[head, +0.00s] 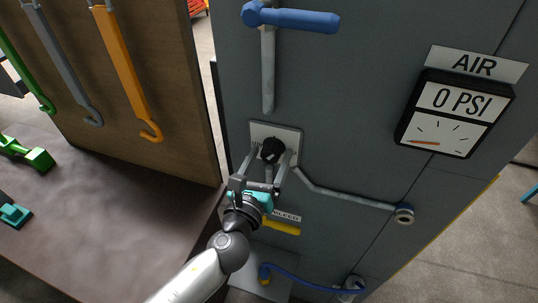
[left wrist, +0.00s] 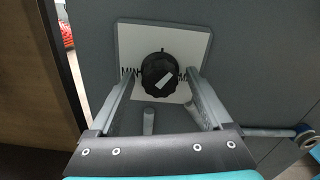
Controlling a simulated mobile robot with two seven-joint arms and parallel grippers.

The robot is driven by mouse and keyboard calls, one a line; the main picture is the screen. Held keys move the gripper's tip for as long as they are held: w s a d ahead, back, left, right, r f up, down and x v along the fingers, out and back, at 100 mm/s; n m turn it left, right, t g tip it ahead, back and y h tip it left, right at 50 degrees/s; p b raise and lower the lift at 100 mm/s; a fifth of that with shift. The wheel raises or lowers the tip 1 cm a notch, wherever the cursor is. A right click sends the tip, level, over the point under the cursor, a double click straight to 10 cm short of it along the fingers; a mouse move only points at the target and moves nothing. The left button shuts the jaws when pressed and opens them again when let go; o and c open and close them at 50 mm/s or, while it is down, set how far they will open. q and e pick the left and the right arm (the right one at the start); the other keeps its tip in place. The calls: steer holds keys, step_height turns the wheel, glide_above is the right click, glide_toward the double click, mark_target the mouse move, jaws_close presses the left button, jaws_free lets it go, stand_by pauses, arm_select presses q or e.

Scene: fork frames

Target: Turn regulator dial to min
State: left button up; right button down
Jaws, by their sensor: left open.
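The regulator dial (head: 272,150) is a black round knob on a white plate (head: 290,136) on the grey panel. In the left wrist view the dial (left wrist: 160,76) has a light mark, pointing to its lower right. "MIN" shows at its left; the lettering at its right is partly hidden by a finger. My left gripper (head: 270,158) is open, with its fingers on either side of the dial. I cannot tell whether they touch it. Its fingers also show in the left wrist view (left wrist: 158,88). My right gripper is not in view.
An air gauge (head: 455,113) reading 0 PSI is at the right. A blue handle (head: 305,20) is above the dial, and a yellow handle (head: 282,228) is below. A pipe (head: 350,198) runs right from near the dial. A wooden board with hooks (head: 128,75) stands at left.

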arm_select(q)
jaws_close()
stand_by(0.8)
